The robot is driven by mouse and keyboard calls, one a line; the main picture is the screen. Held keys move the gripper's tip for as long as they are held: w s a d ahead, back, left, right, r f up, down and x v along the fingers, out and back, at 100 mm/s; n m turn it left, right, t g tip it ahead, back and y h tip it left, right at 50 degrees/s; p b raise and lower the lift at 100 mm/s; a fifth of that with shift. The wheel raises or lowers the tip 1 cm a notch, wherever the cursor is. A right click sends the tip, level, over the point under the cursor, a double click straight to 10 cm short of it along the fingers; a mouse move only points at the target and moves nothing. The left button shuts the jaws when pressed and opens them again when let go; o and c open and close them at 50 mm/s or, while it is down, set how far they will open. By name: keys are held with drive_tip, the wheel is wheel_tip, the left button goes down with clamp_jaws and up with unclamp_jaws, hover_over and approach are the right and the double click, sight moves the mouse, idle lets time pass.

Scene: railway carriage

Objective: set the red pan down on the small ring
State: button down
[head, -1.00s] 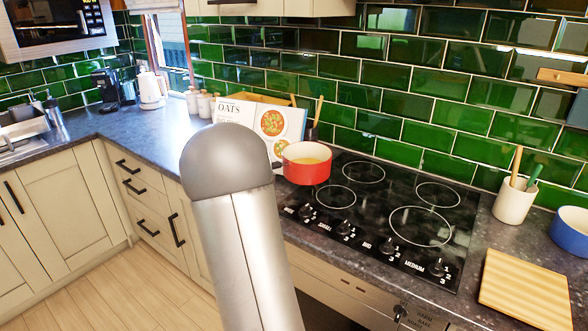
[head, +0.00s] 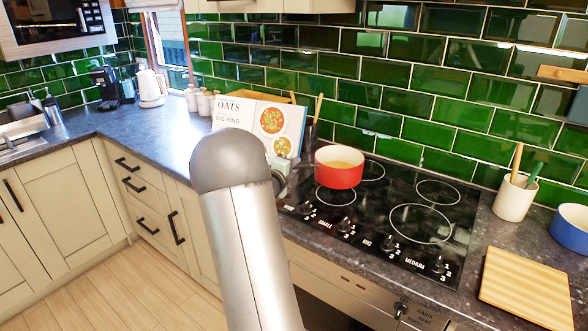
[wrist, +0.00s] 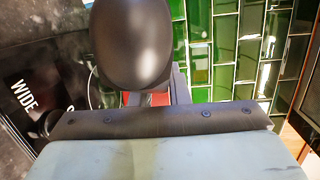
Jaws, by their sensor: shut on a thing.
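The red pan (head: 339,176), pale inside, is over the left part of the hob in the head view, upright. It partly covers the back-left ring, and its base appears just behind the front-left ring (head: 335,204). That ring looks the smallest; its name is not marked beside it. The gap under the pan is hard to judge. My gripper (head: 281,173) is at the pan's left side, mostly hidden behind my arm. In the wrist view my gripper (wrist: 153,97) is shut, with red pan (wrist: 160,98) showing beyond it; a dark rounded shape blocks much of the view.
The black hob (head: 385,225) has several rings and front knobs, one labelled SMALL. An OATS cookbook (head: 245,125) and a utensil pot (head: 310,132) stand behind and left of the pan. A cream pot (head: 514,199) and wooden board (head: 525,288) are at right.

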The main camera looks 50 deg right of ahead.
drive_tip(key=shift+f+b, duration=3.15)
drive_tip(key=shift+b, duration=0.8)
drive_tip(key=shift+f+b, duration=0.25)
drive_tip(key=shift+b, duration=0.1)
drive_tip(key=c, duration=1.3)
unclamp_jaws()
drive_tip(key=shift+f, duration=0.2)
drive_tip(key=shift+r, duration=0.1)
drive_tip(key=c, duration=0.4)
drive_tip(key=shift+a, duration=0.2)
drive_tip(key=shift+b+v, duration=0.65)
drive_tip(key=shift+v, duration=1.7)
drive_tip(key=shift+a, duration=0.1)
drive_tip(key=shift+b+v, duration=0.35)
drive_tip(key=shift+v, duration=2.1)
